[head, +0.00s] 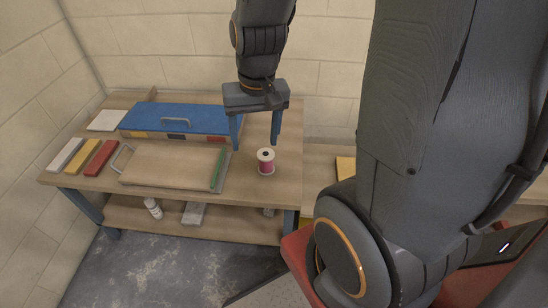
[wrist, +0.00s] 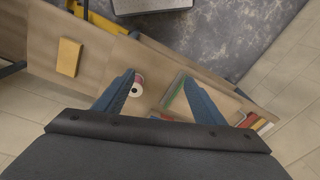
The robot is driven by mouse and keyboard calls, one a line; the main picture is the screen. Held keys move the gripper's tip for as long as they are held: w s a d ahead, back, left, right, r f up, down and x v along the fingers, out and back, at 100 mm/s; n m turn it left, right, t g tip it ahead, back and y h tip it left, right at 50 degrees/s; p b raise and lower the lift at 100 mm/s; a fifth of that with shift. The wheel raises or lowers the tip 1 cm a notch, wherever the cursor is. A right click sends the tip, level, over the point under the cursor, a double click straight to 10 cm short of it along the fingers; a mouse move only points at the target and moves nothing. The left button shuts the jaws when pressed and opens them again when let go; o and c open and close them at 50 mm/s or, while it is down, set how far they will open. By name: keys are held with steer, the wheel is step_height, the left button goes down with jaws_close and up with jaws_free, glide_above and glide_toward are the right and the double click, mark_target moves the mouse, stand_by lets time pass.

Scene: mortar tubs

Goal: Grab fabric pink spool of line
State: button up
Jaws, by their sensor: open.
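The pink spool of line (head: 266,163) stands upright on the wooden workbench (head: 255,186), near its right end. It has white ends and a dark hole in its top. My gripper (head: 254,144) is open and empty above the bench, pointing down, with its fingertips above and a little behind the spool in the head view. In the wrist view my gripper (wrist: 160,82) shows its two blue fingers spread apart. There the spool (wrist: 136,88) lies close beside the left fingertip, which partly covers it.
A wooden drawer-like box with a handle (head: 165,165) and a green strip (head: 218,168) lie left of the spool. A blue lidded case (head: 180,118) stands behind. Red (head: 101,157), yellow and white blocks lie far left. The lower shelf (head: 235,224) holds a white bottle (head: 153,207).

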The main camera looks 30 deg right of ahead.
mark_target(269, 155)
steer(key=w+d+f+m+y+b, duration=0.1)
steer(key=w+d+f+m+b, duration=0.2)
steer(key=f+m, duration=0.3)
steer(key=w+d+f+m+y+b, duration=0.1)
steer(key=w+d+f+m+b, duration=0.2)
steer(key=w+d+f+m, duration=0.2)
steer(key=w+d+f+m+y+b, duration=0.1)
steer(key=w+d+f+m+b, duration=0.3)
steer(key=f+m, duration=0.4)
steer(key=shift+w+d+f+t+y, duration=0.15)
steer(key=shift+w+d+f+y, duration=0.1)
steer(key=shift+w+f, duration=0.45)
steer(key=shift+w+d+f+t+y, duration=0.15)
steer(key=shift+w+d+f, duration=0.15)
steer(key=shift+f, duration=0.6)
steer(key=shift+w+f, duration=0.15)
steer(key=shift+f, duration=0.2)
steer(key=x, duration=0.7)
steer(key=shift+w+a, duration=0.15)
steer(key=shift+a, duration=0.05)
steer(key=c, duration=1)
steer(key=shift+r, duration=0.1)
